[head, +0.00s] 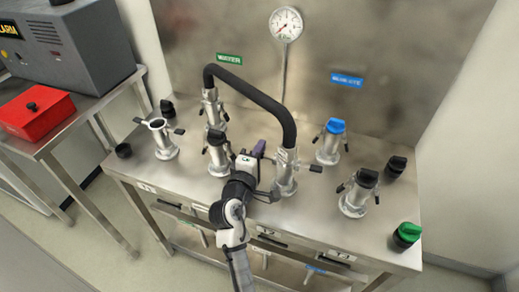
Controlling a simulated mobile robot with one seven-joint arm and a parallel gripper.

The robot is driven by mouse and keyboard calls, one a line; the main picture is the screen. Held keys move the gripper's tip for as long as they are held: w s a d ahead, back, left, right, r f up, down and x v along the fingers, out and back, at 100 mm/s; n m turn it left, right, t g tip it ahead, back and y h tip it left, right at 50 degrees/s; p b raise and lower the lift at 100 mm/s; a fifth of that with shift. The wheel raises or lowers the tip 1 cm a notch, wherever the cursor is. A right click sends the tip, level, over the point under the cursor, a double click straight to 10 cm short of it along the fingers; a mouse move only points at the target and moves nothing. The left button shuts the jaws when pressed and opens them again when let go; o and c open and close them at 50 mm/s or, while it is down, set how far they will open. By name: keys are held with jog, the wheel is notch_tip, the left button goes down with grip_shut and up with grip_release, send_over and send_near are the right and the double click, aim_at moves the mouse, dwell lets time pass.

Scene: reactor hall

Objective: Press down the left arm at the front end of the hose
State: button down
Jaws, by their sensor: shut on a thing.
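The black hose (258,92) arches from a back coupling (210,108) to a front-end coupling (286,172) on the steel bench. The front coupling's right arm (315,168) sticks out dark and roughly level. My gripper (262,156) is at the left side of the front coupling, with a purple fingertip beside it. It is shut on the left arm, which is mostly hidden by the fingers, so its exact tilt cannot be told. The hose end sits upright on its port.
A blue-capped port (330,145) and a black-capped port (358,197) stand to the right. A loose-looking green cap (406,233) is near the right edge.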

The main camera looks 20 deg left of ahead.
jog(key=n+p, duration=0.1)
jog(key=f+n+p, duration=0.1)
jog(key=n, duration=0.1)
jog(key=shift+d, duration=0.15)
jog(key=n+p, duration=0.1)
jog(key=n, duration=0.1)
jog(key=f+n+p, duration=0.1)
jog(key=p, duration=0.1)
jog(key=shift+d+f+n, duration=0.2)
jog(key=shift+d+n, duration=0.15)
jog(key=shift+n, duration=0.05)
jog(key=n, duration=0.1)
jog(key=d+f+n+p, duration=0.1)
jog(key=n, duration=0.1)
jog(key=shift+w+f, duration=0.1)
jog(key=shift+f, duration=0.05)
jog(key=shift+d+f+n, duration=0.3)
jog(key=shift+d+n, duration=0.05)
jog(key=shift+n, duration=0.75)
jog(key=c, duration=1.5)
grip_release()
jog(key=shift+c, duration=0.2)
jog(key=shift+f, duration=0.1)
